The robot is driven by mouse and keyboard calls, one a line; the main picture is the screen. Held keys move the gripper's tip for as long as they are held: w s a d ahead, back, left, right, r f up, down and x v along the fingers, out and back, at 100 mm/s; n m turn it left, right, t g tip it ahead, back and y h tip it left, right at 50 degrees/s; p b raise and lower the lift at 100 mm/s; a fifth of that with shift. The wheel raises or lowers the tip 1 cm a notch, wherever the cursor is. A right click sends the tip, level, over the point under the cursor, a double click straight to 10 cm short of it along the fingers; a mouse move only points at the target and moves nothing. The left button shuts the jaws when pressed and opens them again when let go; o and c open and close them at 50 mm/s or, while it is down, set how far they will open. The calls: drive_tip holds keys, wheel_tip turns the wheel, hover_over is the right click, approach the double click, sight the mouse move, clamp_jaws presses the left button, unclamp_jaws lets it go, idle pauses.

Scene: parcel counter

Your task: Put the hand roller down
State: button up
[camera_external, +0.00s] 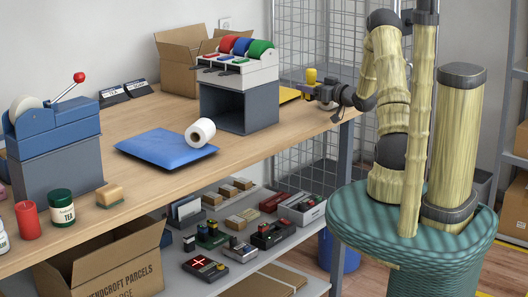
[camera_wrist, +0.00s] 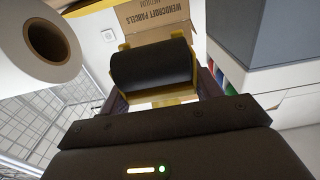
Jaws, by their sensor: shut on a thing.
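The hand roller, a black cylinder in a yellow frame (camera_wrist: 152,66), fills the upper middle of the wrist view between my fingers. In the outside view my gripper (camera_external: 318,93) is over the far right end of the wooden counter (camera_external: 255,138), shut on the hand roller. A yellow part (camera_external: 311,76) shows just above the gripper there and looks like part of the roller. My gripper hides the rest of the roller in that view, and I cannot tell whether it touches anything below.
A grey stand (camera_external: 240,108) with coloured tape rolls is left of my gripper, beside a flat yellow thing (camera_external: 290,96). A white roll (camera_external: 200,132) sits on a blue parcel (camera_external: 165,150). An open carton (camera_external: 175,75) stands behind. The counter's front right is bare.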

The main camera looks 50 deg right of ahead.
drive_tip(key=shift+f, duration=0.8)
drive_tip(key=shift+f, duration=1.9)
drive_tip(key=shift+f+b, duration=0.3)
drive_tip(key=shift+b, duration=0.1)
drive_tip(key=shift+f, duration=0.1)
